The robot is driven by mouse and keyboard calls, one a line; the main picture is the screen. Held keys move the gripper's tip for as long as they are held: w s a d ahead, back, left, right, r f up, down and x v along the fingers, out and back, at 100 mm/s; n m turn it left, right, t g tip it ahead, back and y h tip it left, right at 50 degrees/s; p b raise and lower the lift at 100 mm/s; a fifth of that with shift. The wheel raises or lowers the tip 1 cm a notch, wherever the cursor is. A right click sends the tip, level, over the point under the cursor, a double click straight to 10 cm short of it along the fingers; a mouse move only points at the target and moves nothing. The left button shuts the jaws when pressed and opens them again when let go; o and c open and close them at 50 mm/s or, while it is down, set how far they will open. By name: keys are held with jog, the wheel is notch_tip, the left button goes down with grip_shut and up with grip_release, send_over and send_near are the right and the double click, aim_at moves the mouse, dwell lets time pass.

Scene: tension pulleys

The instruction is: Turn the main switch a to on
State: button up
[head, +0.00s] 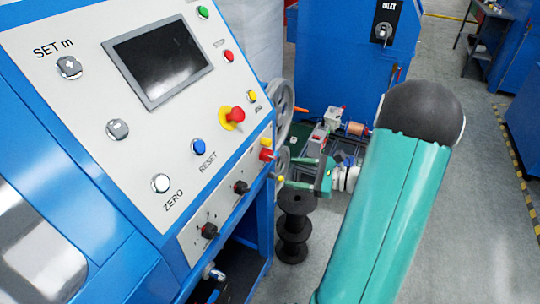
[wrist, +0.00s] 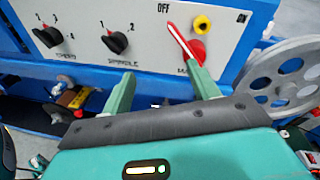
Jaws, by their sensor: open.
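The main switch is a red rotary knob (wrist: 191,50) at the right end of the lower panel strip in the wrist view. Its long handle tilts up and left toward the OFF label; the ON label is up and right. The switch also shows as a red knob (head: 266,154) in the head view. My gripper (wrist: 166,82) is open and empty, its two teal fingers apart below the panel strip. The right finger overlaps the lower edge of the switch in the picture and hides part of its label. I cannot tell whether it touches.
Black SPINDLE (wrist: 115,40) and leftmost (wrist: 46,36) selector knobs sit left of the switch. A grey handwheel (wrist: 287,80) stands close on the right. The blue console's sloped panel (head: 95,105) carries several buttons, including a red-yellow emergency stop (head: 236,115).

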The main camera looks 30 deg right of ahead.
aim_at(275, 158)
jog(key=s+d+f+m+t+h, duration=0.1)
jog(key=d+f+m+t+h, duration=0.15)
jog(key=d, duration=0.25)
jog(key=shift+m+t+y, duration=0.25)
jog(key=shift+m, duration=0.1)
jog(key=x, duration=1.3)
jog(key=shift+w+r, duration=0.15)
jog(key=shift+w, duration=0.15)
grip_shut()
